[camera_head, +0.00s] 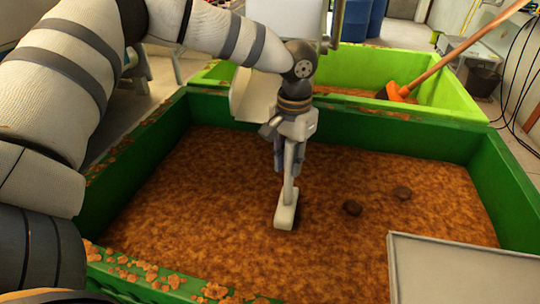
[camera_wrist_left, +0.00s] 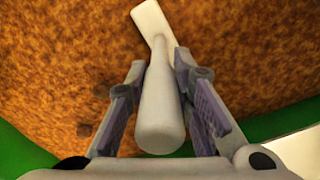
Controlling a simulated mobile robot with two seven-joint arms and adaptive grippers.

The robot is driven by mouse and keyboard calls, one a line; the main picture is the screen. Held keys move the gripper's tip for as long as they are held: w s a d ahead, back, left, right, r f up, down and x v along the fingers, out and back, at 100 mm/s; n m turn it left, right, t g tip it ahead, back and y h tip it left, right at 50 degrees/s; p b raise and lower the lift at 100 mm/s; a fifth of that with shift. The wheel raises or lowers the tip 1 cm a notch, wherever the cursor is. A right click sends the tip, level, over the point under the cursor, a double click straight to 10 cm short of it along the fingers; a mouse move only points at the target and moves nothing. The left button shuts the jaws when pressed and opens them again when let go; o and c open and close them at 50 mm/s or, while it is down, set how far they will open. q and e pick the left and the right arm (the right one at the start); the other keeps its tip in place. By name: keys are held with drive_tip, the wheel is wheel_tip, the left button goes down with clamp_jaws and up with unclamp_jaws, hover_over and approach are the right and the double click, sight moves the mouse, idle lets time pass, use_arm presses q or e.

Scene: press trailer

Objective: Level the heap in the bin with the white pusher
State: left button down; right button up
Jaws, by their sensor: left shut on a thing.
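The dark green bin (camera_head: 488,170) is filled with a brown, crumbly heap (camera_head: 220,220), which looks fairly flat in the head view. My left gripper (camera_head: 288,165) is above the middle of the bin, shut on the handle of the white pusher (camera_head: 286,212). The pusher points down and its head is at the heap's surface; I cannot tell how deep it sits. In the left wrist view the pusher's white handle (camera_wrist_left: 162,110) lies between the two fingers (camera_wrist_left: 160,95), with the brown heap (camera_wrist_left: 70,70) beyond. My right gripper is not in view.
A light green bin (camera_head: 440,92) with an orange-handled tool (camera_head: 400,90) stands behind. A grey panel (camera_head: 460,270) covers the near right corner. Crumbs lie on the near rim (camera_head: 150,283).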

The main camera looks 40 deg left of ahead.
use_arm(q)
drive_tip(key=w+d+b, duration=0.2)
drive_tip(key=w+d, duration=0.2)
drive_tip(key=d, duration=0.3)
wheel_tip(320, 180, up, 15)
drive_tip(key=d+p, duration=0.1)
drive_tip(key=p, duration=0.2)
drive_tip(key=shift+d+f, duration=0.2)
drive_tip(key=shift+d, duration=0.05)
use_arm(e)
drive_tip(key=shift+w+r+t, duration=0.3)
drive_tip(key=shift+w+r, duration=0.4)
use_arm(q)
drive_tip(key=shift+w, duration=0.1)
